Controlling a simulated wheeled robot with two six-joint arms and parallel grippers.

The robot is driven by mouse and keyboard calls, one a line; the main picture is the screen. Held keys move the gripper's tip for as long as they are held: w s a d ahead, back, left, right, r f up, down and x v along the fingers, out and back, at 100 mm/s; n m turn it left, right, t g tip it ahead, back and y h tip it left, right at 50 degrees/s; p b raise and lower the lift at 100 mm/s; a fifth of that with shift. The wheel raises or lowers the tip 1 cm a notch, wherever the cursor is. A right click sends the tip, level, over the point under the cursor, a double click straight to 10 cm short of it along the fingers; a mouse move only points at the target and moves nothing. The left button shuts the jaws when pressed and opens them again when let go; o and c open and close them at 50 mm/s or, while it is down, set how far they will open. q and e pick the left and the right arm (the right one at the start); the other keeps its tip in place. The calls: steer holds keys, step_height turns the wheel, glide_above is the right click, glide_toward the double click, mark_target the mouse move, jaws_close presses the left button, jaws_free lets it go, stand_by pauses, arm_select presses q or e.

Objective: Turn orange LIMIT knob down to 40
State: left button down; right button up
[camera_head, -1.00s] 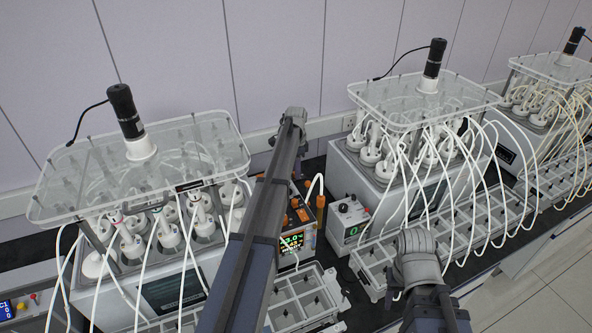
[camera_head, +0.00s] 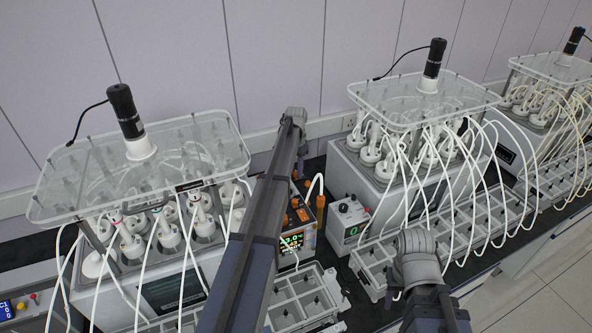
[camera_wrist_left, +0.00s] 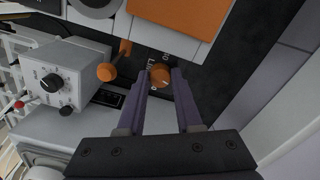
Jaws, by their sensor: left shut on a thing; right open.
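The orange LIMIT knob (camera_wrist_left: 160,76) sits on a dark panel in the left wrist view, with partly covered white lettering beside it. My left gripper (camera_wrist_left: 159,80) is shut on this knob, one finger on each side. In the head view the panel belongs to a dark and orange device (camera_head: 309,218) with a small lit display (camera_head: 292,242); its digits are too small to read surely.
Another orange knob (camera_wrist_left: 106,72) stands left of the held one. A grey box with a black knob (camera_wrist_left: 52,83) is further left; it also shows in the head view (camera_head: 349,222). Reactors with clear lids and white tubes stand on both sides, with trays (camera_head: 297,302) in front.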

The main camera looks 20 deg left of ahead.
arm_select(q)
steer(key=n, duration=0.5)
steer(key=shift+n, duration=0.3)
steer(key=n, duration=1)
steer(key=shift+n, duration=2.5)
steer(key=c, duration=0.6)
jaws_free()
steer(key=shift+r, duration=0.1)
